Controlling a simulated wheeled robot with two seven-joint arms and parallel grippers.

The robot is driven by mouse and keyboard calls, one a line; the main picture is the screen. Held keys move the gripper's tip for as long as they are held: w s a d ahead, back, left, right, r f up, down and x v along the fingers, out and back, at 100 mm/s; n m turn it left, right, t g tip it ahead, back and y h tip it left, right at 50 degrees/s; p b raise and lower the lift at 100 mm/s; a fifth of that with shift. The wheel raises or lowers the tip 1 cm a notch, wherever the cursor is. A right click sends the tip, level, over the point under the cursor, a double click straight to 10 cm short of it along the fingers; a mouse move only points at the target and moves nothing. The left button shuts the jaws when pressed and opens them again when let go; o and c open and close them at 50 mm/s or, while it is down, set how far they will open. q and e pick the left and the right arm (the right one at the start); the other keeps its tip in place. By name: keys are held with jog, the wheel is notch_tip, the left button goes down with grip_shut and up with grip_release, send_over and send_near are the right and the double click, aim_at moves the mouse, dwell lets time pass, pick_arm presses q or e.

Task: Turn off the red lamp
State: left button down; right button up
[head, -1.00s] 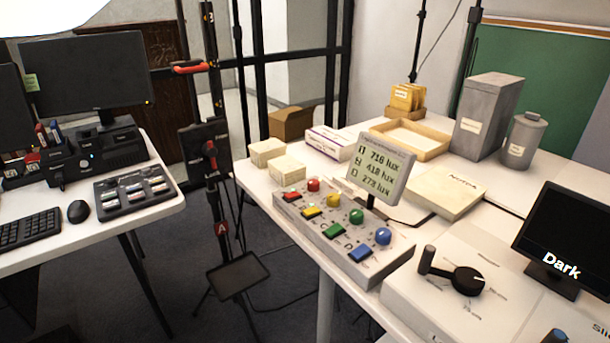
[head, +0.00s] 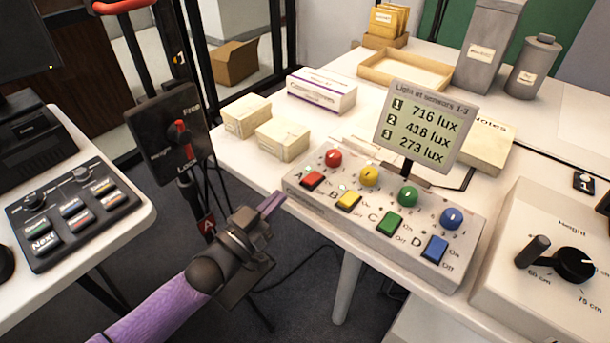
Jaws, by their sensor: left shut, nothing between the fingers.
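A grey control box (head: 340,220) sits at the front edge of the white table. Its columns are marked A to D, with red, yellow, green and blue knobs and matching buttons. The red knob (head: 333,158) stands above the red button (head: 312,180) at the left end. A small lit spot shows near columns A and B. My left gripper (head: 271,203) is shut and empty, just left of and in front of the box, apart from the red button. No lamp is recognisable in view. My right gripper is out of view.
A display (head: 425,128) behind the box reads 716, 418 and 273 lux. Two small cream boxes (head: 282,140) stand behind its left end. A height dial box (head: 560,255) stands right. A stand with a lever panel (head: 175,130) rises left of the table.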

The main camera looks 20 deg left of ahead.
pick_arm(q)
jog(key=r+b, duration=0.1)
jog(key=b, duration=0.3)
send_over(306, 190)
jog(key=shift+r, duration=0.15)
notch_tip(306, 190, down, 2)
jog(key=shift+w+f+b, duration=0.15)
jog(key=shift+b, duration=0.4)
jog(key=shift+f+b, duration=0.3)
jog(key=shift+f, duration=0.25)
